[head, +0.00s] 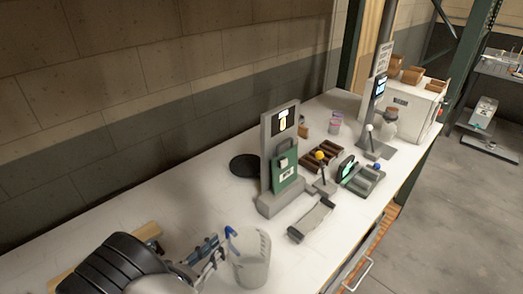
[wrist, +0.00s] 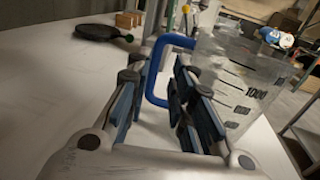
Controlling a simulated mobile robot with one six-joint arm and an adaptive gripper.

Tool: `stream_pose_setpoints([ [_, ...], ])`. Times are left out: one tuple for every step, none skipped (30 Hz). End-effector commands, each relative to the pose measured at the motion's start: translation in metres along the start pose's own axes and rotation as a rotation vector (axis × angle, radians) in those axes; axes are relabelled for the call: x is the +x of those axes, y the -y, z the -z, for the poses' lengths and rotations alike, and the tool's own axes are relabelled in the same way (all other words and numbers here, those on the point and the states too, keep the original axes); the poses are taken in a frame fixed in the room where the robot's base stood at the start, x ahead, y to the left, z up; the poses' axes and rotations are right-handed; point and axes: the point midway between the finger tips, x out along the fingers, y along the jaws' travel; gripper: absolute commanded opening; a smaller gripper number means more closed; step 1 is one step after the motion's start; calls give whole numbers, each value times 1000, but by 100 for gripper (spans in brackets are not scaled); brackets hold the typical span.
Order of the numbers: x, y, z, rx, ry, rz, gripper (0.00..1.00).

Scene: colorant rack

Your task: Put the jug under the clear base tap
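The jug (head: 249,262) is a clear, greyish measuring jug with a blue handle, upright on the bench at the front. In the wrist view the jug (wrist: 238,82) is at the right, with printed volume marks, and its handle (wrist: 157,72) faces me. My gripper (head: 210,258) is just left of the jug. In the wrist view my gripper (wrist: 155,100) has its fingers apart, with the handle between and just beyond them; I cannot tell whether they touch it. A grey stand with a green panel (head: 286,170) stands farther back. I cannot tell which fixture is the clear base tap.
Levers with yellow (head: 320,156), blue (head: 378,167) and white (head: 369,128) knobs stand beyond the jug. A black round pan-like object (head: 245,165) lies near the wall. A white machine (head: 407,108) is at the far end.

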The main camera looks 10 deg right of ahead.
Motion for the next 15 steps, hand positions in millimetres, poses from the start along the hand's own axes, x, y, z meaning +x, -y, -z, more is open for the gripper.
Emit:
stream_pose_setpoints([
  [4, 0, 1, 1, 0, 1, 21],
  [5, 0, 1, 1, -1, 1, 21],
  [7, 0, 1, 1, -1, 1, 21],
  [9, 0, 1, 1, -1, 2, 21],
  [11, 0, 2, 1, -1, 2, 21],
  [16, 0, 4, 1, -1, 2, 21],
  [20, 0, 5, 1, 0, 3, 21],
  [25, 1, 6, 1, -1, 5, 21],
  [31, 0, 8, 1, 0, 4, 21],
  [36, 1, 9, 1, 0, 4, 21],
  [41, 1, 10, 1, 0, 5, 21],
  [46, 0, 9, 1, 0, 3, 21],
  [50, 0, 9, 1, 0, 4, 21],
  [53, 0, 8, 1, 0, 4, 21],
  [55, 0, 8, 1, 0, 2, 21],
])
